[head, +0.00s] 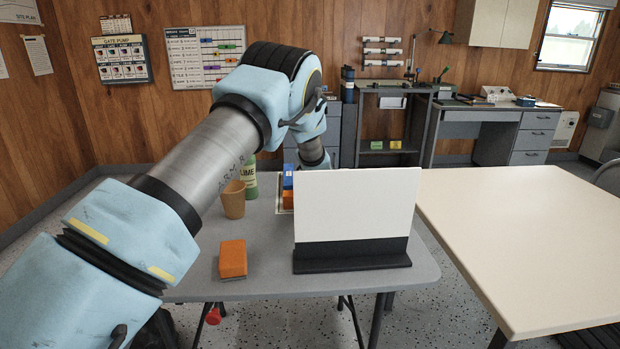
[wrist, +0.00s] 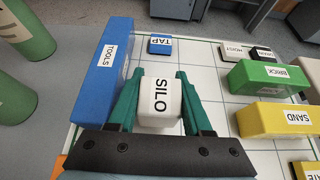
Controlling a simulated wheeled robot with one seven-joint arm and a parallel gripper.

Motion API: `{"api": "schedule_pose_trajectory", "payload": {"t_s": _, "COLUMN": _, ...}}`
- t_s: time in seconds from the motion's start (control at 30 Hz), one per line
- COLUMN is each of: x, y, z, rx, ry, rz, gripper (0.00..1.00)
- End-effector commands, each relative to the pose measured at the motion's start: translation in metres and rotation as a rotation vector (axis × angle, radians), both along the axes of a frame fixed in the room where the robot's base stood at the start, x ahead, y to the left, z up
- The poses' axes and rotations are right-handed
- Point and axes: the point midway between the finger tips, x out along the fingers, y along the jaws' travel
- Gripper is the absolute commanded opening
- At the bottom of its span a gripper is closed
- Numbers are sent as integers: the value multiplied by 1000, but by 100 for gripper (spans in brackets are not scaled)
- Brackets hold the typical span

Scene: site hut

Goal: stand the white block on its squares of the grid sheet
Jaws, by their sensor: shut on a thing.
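In the wrist view, my gripper (wrist: 160,92) is shut on a white block (wrist: 158,104) marked SILO, with one teal finger on each side. The block is over the grid sheet (wrist: 205,82), a white sheet with thin dark lines. I cannot tell whether its underside touches the sheet. Bare squares show beyond it and to its right. In the head view, a white panel on a black base (head: 352,205) hides my gripper, the white block and most of the sheet.
A long blue TOOLS block (wrist: 103,65) stands close left of my gripper. A blue TAP block (wrist: 160,46), white HOIST block (wrist: 235,52), green BRICK block (wrist: 275,75) and yellow SAND block (wrist: 275,119) surround the bare squares. A cup (head: 233,200), green bottle (head: 249,183) and orange block (head: 232,260) stand leftward.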

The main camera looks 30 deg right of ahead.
Motion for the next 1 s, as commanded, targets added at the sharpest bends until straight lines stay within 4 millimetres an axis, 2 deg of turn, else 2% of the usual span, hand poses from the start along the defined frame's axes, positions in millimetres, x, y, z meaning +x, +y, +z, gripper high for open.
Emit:
{"api": "schedule_pose_trajectory", "payload": {"t_s": 0.63, "x": 0, "y": 0, "z": -10, "rx": 0, "ry": 0, "rz": 0, "gripper": 0}}
{"api": "schedule_pose_trajectory", "payload": {"t_s": 0.67, "x": 0, "y": 0, "z": -10, "rx": 0, "ry": 1, "rz": 0, "gripper": 53}}
{"api": "schedule_pose_trajectory", "payload": {"t_s": 0.9, "x": 0, "y": 0, "z": -11, "rx": 1, "ry": 2, "rz": 0, "gripper": 80}}
{"api": "schedule_pose_trajectory", "payload": {"t_s": 1.0, "x": 0, "y": 0, "z": -11, "rx": 1, "ry": 2, "rz": 0, "gripper": 80}}
